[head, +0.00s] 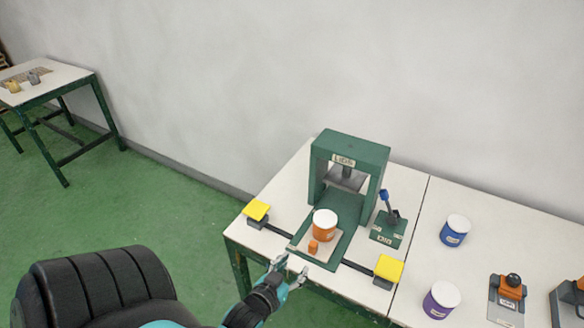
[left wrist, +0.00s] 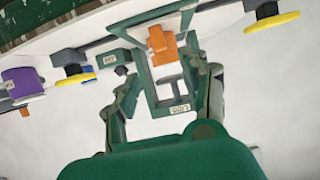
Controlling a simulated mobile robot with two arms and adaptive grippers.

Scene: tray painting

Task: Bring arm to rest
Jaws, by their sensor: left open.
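My left gripper (head: 290,271) is open and empty at the front edge of the white table (head: 285,195), just in front of the green press (head: 377,158). In the press stands an orange can with a white lid (head: 324,226), upright on a pale tray (head: 332,241). A small orange block (head: 313,247) sits on the tray in front of the can. The gripper is apart from these. In the left wrist view the scene is upside down, with an orange thing (left wrist: 163,45) beyond the open fingers (left wrist: 168,95). My right gripper is not in view.
Yellow pads (head: 257,210) and (head: 388,268) flank the press. A lever box (head: 388,228), a blue can (head: 455,231) and a purple can (head: 441,299) stand to the right. A second table (head: 60,75) is at far left. Green floor (head: 150,205) between is clear.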

